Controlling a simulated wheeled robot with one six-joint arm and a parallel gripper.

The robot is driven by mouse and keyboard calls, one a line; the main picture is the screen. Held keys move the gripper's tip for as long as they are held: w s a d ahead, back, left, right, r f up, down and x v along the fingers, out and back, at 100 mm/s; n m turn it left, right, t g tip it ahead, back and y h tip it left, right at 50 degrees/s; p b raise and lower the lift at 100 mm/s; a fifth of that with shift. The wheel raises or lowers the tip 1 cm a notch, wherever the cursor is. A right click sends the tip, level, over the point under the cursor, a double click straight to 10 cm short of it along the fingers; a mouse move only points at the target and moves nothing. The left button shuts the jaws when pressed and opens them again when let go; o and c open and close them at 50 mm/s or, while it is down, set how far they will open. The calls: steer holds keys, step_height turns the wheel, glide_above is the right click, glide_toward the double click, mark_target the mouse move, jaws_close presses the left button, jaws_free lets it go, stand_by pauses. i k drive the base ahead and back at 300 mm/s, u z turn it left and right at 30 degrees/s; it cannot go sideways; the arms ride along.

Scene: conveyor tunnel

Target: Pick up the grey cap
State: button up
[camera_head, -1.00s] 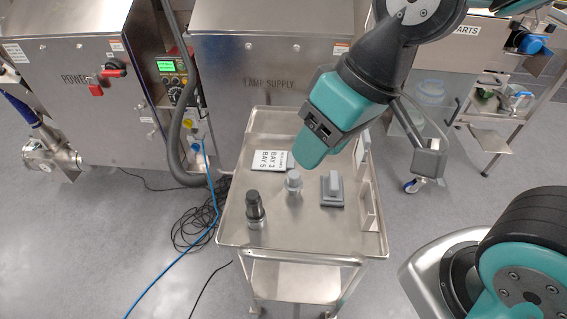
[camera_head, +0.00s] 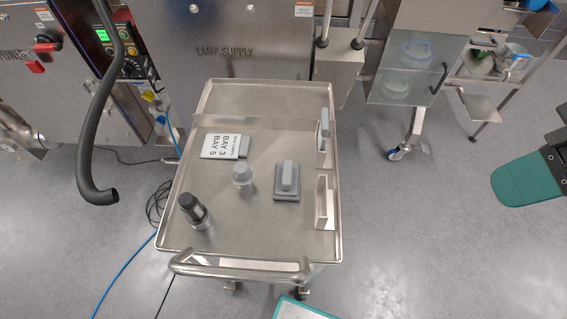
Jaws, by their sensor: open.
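The grey cap (camera_head: 242,170) looks like the small grey rounded top on a clear, short base. It stands upright near the middle of the steel tray top of the cart (camera_head: 262,217). Left of it and nearer to me stands a black-topped cylinder (camera_head: 193,207) on a clear base. Right of it is a grey block on a dark square base (camera_head: 287,181).
Upright metal brackets (camera_head: 325,203) stand along the tray's right side. A dark hose (camera_head: 90,150) hangs at the left. The lamp supply cabinet (camera_head: 235,40) stands behind the cart.

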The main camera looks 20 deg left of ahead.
mark_target(243, 176)
steer(key=z, duration=0.05)
steer(key=k, duration=0.6)
steer(key=u, duration=1.15)
steer(key=i, duration=0.5)
steer(key=k, duration=1.15)
steer(key=u, duration=0.9)
steer(key=i, duration=1.25)
steer(key=z, duration=0.75)
